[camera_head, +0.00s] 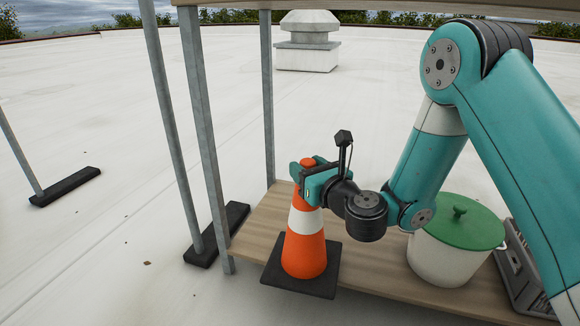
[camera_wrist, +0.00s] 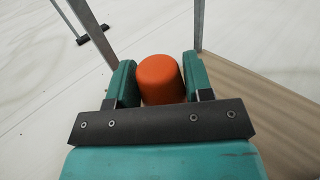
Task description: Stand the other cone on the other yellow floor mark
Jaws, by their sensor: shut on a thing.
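An orange cone (camera_head: 304,252) with a white band and a black square base shows upright in the head view, in front of the wooden shelf's left end. My gripper (camera_head: 308,172) is shut on the cone near its top. In the wrist view the cone's orange top (camera_wrist: 161,78) sits between the two teal fingers of my gripper (camera_wrist: 160,85). The black base overlaps the shelf edge in the picture; I cannot tell whether it rests on anything. No yellow floor mark and no second cone show in either view.
The wooden shelf (camera_head: 262,226) carries a cream pot (camera_head: 446,262) with a green lid and a grey metal box (camera_head: 522,272). Metal posts (camera_head: 204,140) with black feet (camera_head: 216,234) stand left of the cone. A white roof vent (camera_head: 308,42) stands behind. The pale roof at left is mostly open.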

